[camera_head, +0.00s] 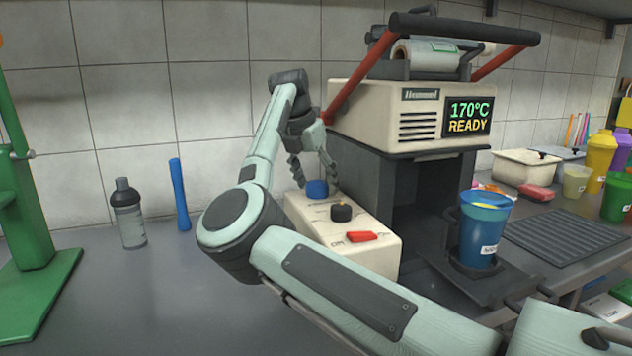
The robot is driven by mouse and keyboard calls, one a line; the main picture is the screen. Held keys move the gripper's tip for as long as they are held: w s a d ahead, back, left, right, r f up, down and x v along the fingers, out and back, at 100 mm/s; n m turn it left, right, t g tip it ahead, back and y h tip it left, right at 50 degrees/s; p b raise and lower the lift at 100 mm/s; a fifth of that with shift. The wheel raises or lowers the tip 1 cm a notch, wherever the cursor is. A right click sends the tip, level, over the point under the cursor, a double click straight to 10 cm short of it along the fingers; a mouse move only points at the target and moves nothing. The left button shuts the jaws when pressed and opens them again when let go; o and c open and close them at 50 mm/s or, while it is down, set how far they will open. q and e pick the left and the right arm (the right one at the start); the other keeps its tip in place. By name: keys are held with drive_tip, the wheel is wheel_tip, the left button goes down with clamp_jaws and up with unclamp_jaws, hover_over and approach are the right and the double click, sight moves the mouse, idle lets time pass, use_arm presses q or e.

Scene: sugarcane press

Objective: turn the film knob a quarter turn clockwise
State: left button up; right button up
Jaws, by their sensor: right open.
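The sealing machine's cream control box (300,215) carries a blue knob (317,189), a black knob (341,211) and a red switch (361,237). The small lettering by the knobs is too small to read, so I cannot tell from it which is the film knob. My right gripper (318,185) is open and points down at the blue knob, one finger on each side of it. I cannot tell whether the fingers touch the knob. My left gripper is not in view.
The sealing machine (375,112) shows "170°C READY" and has a film roll (425,56) on top. A blue cup (484,232) stands in its tray at the right.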

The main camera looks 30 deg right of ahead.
drive_tip(key=v, duration=1.2)
drive_tip(key=shift+s+a+f, duration=0.1)
drive_tip(key=shift+f, duration=0.05)
